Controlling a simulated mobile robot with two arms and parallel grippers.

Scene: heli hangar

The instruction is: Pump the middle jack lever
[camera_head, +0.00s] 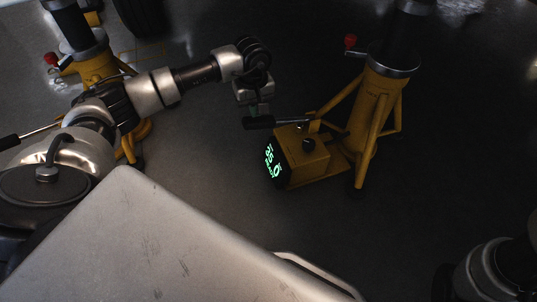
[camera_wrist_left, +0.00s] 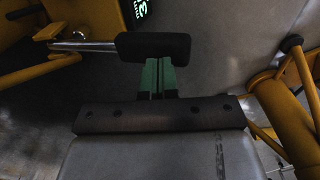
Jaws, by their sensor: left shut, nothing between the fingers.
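A yellow jack (camera_head: 372,122) with a dark top stands on the floor right of centre. Its pump unit (camera_head: 303,154) has a green lit display (camera_head: 273,160). The lever's black grip (camera_head: 262,122) sticks out to the left above the unit. In the left wrist view the black grip (camera_wrist_left: 153,47) lies across the fingertips, on a metal rod (camera_wrist_left: 85,46). My left gripper (camera_head: 257,110) points down just above the grip; its green fingers (camera_wrist_left: 160,70) are together and empty. The grip hides their very tips, so I cannot tell whether they touch it. My right gripper is not in view.
Another yellow jack (camera_head: 92,66) stands at the back left, partly behind my left arm. A second lever's black grip (camera_head: 9,141) shows at the left edge. A dark wheel (camera_head: 140,15) is at the top. The grey floor around the right jack is clear.

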